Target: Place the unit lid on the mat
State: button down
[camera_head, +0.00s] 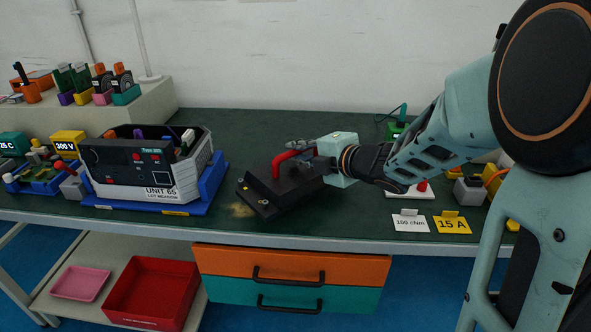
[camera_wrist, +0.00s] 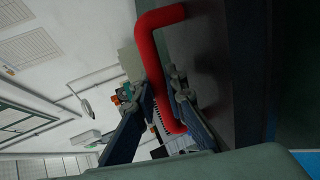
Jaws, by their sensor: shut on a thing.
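The unit lid (camera_head: 279,191) is a dark slab with a red handle (camera_head: 293,161), right of the open unit on the bench. The handle also shows large in the wrist view (camera_wrist: 153,60). My gripper (camera_head: 312,156) is shut on this handle, coming from the right. The lid looks tilted; I cannot tell whether it touches the bench. The unit (camera_head: 177,179), labelled UNIT 65, stands open-topped in a blue tray (camera_head: 207,190). I cannot make out a separate mat; the bench around the lid is dark green, with a yellowish patch (camera_head: 242,210) at the lid's left.
Left of the unit are a 300 V block (camera_head: 68,144) and a blue fixture (camera_head: 38,182). Coloured modules stand on a raised shelf (camera_head: 150,98). Right of the lid are label cards (camera_head: 411,222) and a white plate (camera_head: 408,193).

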aim_at(294, 164)
jog(key=f+b, duration=0.2)
jog(key=f, duration=0.1)
jog(key=shift+w+a+f+b, duration=0.1)
jog(key=shift+w+a+b, duration=0.15)
jog(key=shift+w+b, duration=0.15)
jog(key=shift+f, duration=0.3)
jog(key=shift+f+b, duration=0.2)
jog(key=shift+b, duration=0.2)
jog(key=c, duration=2)
grip_release()
jog(key=shift+s, duration=0.1)
jog(key=shift+o, duration=0.2)
jog(key=shift+r, duration=0.15)
jog(key=shift+s+d+r+p, duration=0.1)
jog(key=shift+d+r+p, duration=0.1)
jog(key=shift+p, duration=0.15)
jog(key=p+v, duration=0.2)
jog(key=v, duration=0.9)
jog(key=shift+s+d+p, duration=0.15)
jog(key=shift+s+p, duration=0.15)
jog(key=shift+p, duration=0.1)
